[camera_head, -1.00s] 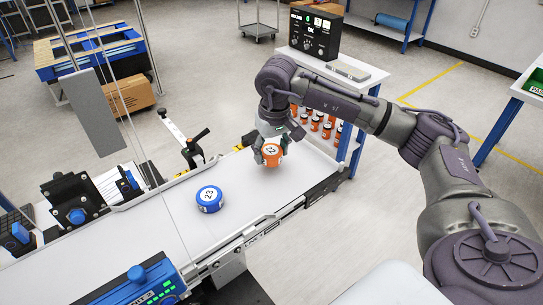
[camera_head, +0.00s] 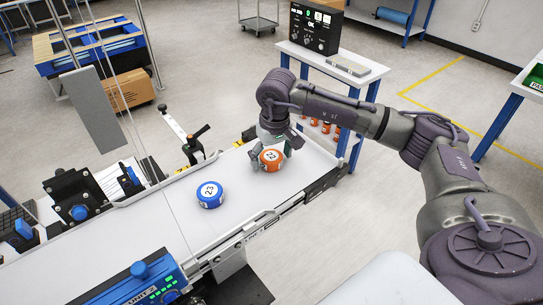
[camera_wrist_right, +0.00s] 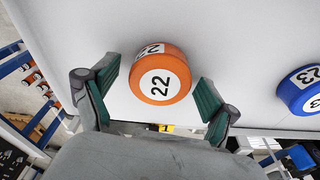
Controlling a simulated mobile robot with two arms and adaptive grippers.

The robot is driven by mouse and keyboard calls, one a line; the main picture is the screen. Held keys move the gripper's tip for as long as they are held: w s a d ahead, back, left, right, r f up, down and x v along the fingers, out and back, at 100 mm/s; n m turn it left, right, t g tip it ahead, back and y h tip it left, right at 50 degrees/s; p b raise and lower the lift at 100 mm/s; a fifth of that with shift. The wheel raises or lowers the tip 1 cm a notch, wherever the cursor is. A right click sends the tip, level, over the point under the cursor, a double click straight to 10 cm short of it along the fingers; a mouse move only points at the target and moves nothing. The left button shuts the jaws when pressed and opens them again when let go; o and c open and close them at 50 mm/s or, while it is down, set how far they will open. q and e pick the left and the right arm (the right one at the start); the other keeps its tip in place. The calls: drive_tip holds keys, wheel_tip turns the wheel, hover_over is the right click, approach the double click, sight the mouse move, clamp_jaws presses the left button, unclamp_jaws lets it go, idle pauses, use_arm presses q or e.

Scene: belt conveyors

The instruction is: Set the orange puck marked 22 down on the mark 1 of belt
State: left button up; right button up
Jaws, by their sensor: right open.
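The orange puck marked 22 (camera_head: 271,158) rests on the white belt (camera_head: 180,232) near its far right end. It also shows in the right wrist view (camera_wrist_right: 160,76), between and just beyond the fingers. My right gripper (camera_head: 272,150) is around the puck from behind and above. In the right wrist view the right gripper (camera_wrist_right: 154,92) is open, with a gap between each green-padded finger and the puck. A blue puck marked 23 (camera_head: 210,194) sits on the belt to the left of the orange one. My left gripper is not in view.
A blue-framed table (camera_head: 340,68) with a control box (camera_head: 315,29) stands behind the belt's end; orange pucks show on its lower shelf. A lever arm (camera_head: 184,134) and black devices line the belt's far side. The belt left of the blue puck is clear.

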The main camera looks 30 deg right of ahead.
sight(274, 159)
drive_tip(key=shift+r, duration=0.1)
drive_tip(key=shift+r, duration=0.2)
wheel_tip(274, 159, up, 12)
drive_tip(key=s+b, duration=0.1)
drive_tip(key=b, duration=0.2)
drive_tip(key=shift+s+f, duration=0.15)
drive_tip(key=shift+s, duration=0.05)
drive_tip(key=shift+a, duration=0.1)
